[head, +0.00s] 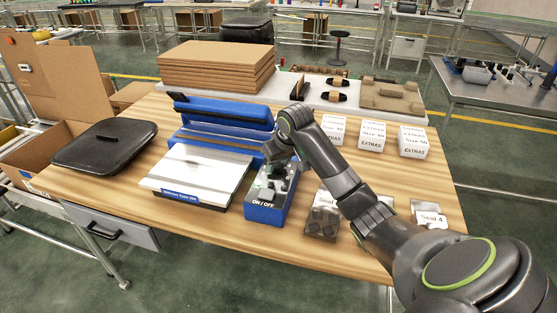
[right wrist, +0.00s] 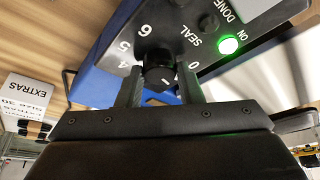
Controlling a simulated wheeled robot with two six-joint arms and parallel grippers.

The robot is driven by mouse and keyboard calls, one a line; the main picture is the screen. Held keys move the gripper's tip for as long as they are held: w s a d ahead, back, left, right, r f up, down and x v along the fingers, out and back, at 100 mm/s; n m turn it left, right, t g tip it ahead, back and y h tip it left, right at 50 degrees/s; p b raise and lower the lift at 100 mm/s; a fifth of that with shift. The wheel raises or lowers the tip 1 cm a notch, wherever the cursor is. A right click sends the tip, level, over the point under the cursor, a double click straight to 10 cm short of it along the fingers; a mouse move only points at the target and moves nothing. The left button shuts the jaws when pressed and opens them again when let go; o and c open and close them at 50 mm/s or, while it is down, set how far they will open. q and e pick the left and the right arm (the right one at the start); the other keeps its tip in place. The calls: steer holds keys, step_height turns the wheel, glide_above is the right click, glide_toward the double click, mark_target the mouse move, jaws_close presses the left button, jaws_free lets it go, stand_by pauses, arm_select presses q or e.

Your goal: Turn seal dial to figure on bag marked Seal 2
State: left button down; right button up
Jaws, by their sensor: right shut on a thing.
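The black seal dial (right wrist: 158,73) sits on the control panel beside the word SEAL. Figures 0, 4, 5 and 6 show around it; the others are hidden by my gripper. A small white mark on the dial faces the gripper; the figure it points at is hidden. My right gripper (right wrist: 160,90) is shut on the dial, one finger on each side. In the head view my right gripper (head: 277,172) is over the blue control box (head: 263,212). A bag labelled Seal 4 (head: 430,218) lies at the right. No Seal 2 label is readable. My left gripper is out of view.
A green ON light (right wrist: 228,45) is lit. The blue and silver sealer (head: 197,172) stands left of the box. A dark clear bag (head: 322,222) lies to its right; my arm covers part of that area. White EXTRAS boxes (head: 371,137) stand behind.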

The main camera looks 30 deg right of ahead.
steer(key=m+p, duration=0.2)
steer(key=p, duration=0.1)
steer(key=m+h+p, duration=0.1)
steer(key=p, duration=0.2)
steer(key=m+h+p, duration=0.1)
steer(key=m+p, duration=0.1)
steer(key=p, duration=0.1)
steer(key=shift+a+r+m+g+p, duration=0.2)
steer(key=shift+r+m+g+p, duration=0.1)
steer(key=shift+g, duration=0.1)
steer(key=shift+w+f+m+h+p, duration=0.1)
steer(key=shift+f+m+h+p, duration=0.2)
steer(key=shift+m+p, duration=0.7)
steer(key=o, duration=1)
